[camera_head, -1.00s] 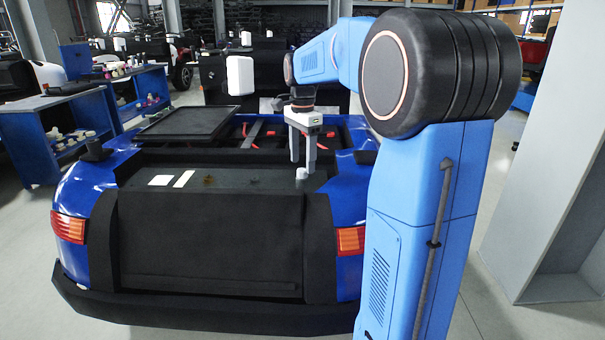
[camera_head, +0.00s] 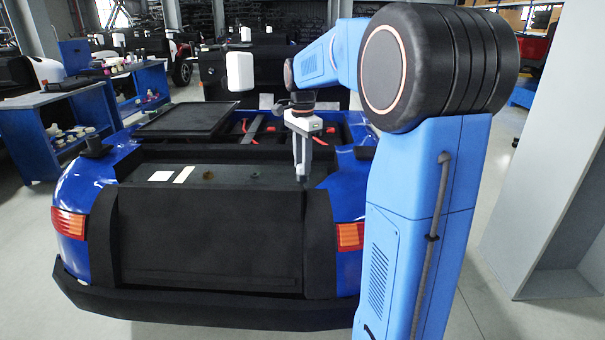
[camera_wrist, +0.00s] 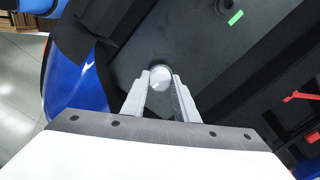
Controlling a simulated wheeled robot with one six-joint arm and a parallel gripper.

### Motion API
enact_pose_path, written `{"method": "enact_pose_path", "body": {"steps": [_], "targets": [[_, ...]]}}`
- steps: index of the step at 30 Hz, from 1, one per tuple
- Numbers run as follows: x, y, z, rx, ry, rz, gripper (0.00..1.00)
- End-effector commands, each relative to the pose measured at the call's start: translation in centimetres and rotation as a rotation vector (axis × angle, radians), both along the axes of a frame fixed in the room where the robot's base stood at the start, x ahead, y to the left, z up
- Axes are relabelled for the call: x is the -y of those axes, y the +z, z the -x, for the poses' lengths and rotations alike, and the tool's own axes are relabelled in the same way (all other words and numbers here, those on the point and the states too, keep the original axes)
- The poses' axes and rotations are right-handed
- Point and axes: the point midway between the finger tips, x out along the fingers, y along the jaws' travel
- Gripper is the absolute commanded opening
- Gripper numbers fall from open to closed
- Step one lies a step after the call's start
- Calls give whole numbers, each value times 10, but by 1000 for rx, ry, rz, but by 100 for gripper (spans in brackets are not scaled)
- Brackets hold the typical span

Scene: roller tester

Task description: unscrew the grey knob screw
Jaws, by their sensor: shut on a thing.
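The grey knob screw (camera_wrist: 160,78) shows in the wrist view as a round pale grey head between the tips of my gripper's two fingers. My gripper (camera_wrist: 160,88) is shut on it, with one finger on each side. In the head view my gripper (camera_head: 301,172) points down at the right rear part of the dark deck of the blue vehicle. The knob is too small and too covered by the fingers to make out there. Whether its lower end is in the deck or clear of it cannot be told.
The dark deck (camera_head: 225,178) carries two pale labels. A black flat panel (camera_head: 185,120) lies at the left, and an open bay with red parts (camera_head: 250,130) lies beyond the gripper. A green mark (camera_wrist: 236,18) shows on the deck. Blue workbenches (camera_head: 60,125) stand at the left.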

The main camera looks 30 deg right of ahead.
Motion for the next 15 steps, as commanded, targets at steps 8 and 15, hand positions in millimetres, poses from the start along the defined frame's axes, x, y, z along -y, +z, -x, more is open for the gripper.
{"method": "enact_pose_path", "body": {"steps": [8, 15], "targets": [[0, 0, 0, 0, 151, 0, 0], [0, 0, 0, 0, 396, 0, 0]]}}
